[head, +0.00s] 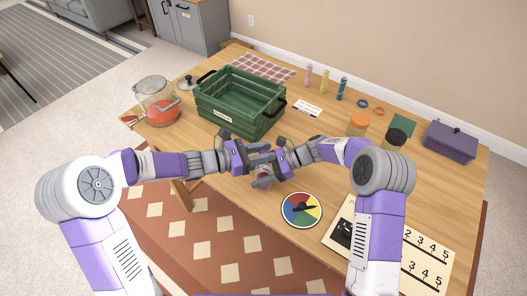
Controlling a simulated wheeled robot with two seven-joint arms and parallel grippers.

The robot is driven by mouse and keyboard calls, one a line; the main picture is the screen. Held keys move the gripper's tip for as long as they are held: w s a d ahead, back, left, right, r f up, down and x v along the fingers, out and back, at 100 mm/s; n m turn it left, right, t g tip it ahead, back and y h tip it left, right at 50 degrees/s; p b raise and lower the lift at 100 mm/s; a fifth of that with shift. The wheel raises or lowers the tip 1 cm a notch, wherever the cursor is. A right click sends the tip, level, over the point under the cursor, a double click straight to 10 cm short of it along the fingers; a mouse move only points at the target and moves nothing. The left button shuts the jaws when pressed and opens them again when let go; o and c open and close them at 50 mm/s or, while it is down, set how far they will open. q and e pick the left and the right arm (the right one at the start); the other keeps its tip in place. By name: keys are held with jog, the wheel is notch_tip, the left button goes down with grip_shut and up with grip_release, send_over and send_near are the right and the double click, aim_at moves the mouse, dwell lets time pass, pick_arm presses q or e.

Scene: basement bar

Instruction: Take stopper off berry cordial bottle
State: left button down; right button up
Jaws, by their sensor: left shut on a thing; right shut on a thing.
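The berry cordial bottle (264,183) is a small, mostly hidden shape between my two grippers, over the table's near edge. It looks roughly upright, with a pinkish lower part showing. My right gripper (268,171) is shut around the bottle from the right. My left gripper (262,153) is just above it, coming from the left, and is shut at the bottle's top where the stopper is. The fingers hide the stopper, and I cannot tell whether it still sits in the neck.
A green crate (212,119) stands behind my grippers. A glass jar (157,88) is at the left, a colour wheel (301,210) and number cards (428,262) at the near right. Lidded jars (358,124) and a purple box (450,142) stand farther right. Bare table lies between.

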aim_at(263, 152)
pick_arm(q)
jog(key=shift+r, duration=0.35)
dwell(0.6)
jog(key=shift+r, duration=0.9)
jog(key=shift+r, duration=2)
pick_arm(e)
jog(key=o, duration=1.6)
